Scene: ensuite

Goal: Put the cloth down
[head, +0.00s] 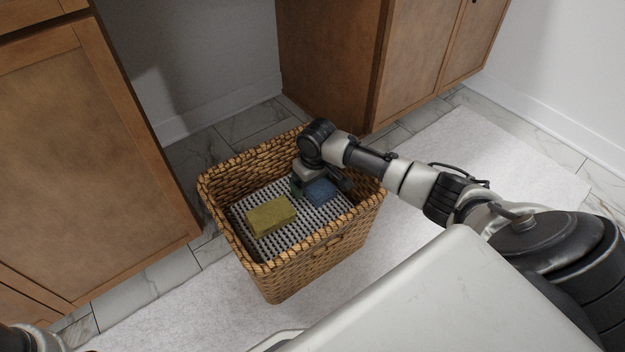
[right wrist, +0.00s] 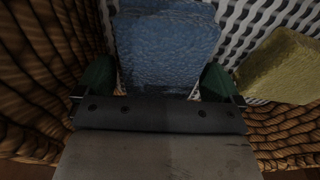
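A blue folded cloth (head: 321,190) is inside the wicker basket (head: 318,262), at the right of its pale grid-patterned bottom. My right gripper (head: 318,187) reaches down into the basket over the cloth. In the right wrist view the cloth (right wrist: 167,48) lies between the two green fingers (right wrist: 158,80). The fingers are spread wide, with slim gaps beside the near part of the cloth. The cloth's underside is hidden. Only a small piece of my left arm shows at the lower left of the head view, and its gripper is out of sight.
A yellow-green sponge (head: 270,215) lies in the basket left of the cloth, and also shows in the right wrist view (right wrist: 284,66). The basket stands on a white rug (head: 440,160). Wooden cabinets (head: 85,150) stand left and behind. The basket walls surround my right gripper closely.

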